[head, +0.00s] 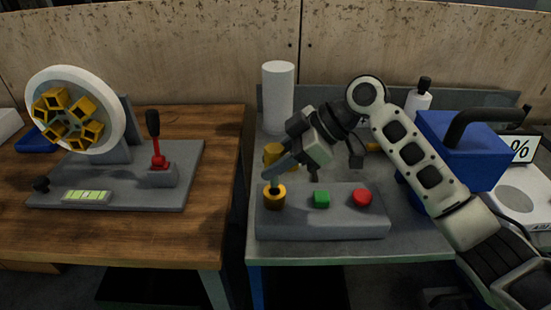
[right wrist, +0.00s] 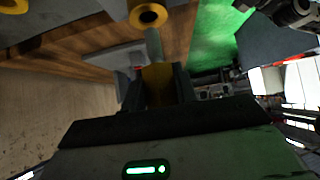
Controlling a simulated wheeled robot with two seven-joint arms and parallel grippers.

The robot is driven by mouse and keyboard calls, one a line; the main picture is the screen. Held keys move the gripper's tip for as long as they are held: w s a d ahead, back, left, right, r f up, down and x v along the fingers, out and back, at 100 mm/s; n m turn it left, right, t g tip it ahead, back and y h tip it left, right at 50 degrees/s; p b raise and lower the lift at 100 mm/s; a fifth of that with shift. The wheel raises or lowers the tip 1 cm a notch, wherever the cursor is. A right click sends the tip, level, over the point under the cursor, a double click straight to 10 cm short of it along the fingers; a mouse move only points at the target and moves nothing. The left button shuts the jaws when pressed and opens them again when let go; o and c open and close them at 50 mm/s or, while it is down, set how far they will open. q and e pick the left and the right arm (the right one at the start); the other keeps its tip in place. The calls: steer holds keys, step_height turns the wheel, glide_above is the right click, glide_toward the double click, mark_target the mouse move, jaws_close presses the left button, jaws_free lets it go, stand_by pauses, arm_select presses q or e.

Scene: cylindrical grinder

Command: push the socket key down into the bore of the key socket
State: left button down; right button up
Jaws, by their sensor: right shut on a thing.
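The key socket (head: 274,197) is a yellow ring with a dark bore on the left end of a grey control box. My right gripper (head: 277,165) is above it, tilted, and shut on the socket key (head: 272,153), whose yellow head shows beside the fingers. In the right wrist view the yellow head (right wrist: 157,84) sits between the fingers, and its grey shaft reaches toward the key socket (right wrist: 148,15). The dark bore shows open there, and the shaft tip seems close to the ring's edge. I cannot tell whether they touch. My left gripper is not in view.
The grey box (head: 322,224) also bears a green button (head: 321,199) and a red button (head: 362,197). A white cylinder (head: 277,97) stands behind, and a blue container (head: 460,150) stands right. A fixture with a red lever (head: 158,160) is on the wooden table at left.

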mark_target(276, 186)
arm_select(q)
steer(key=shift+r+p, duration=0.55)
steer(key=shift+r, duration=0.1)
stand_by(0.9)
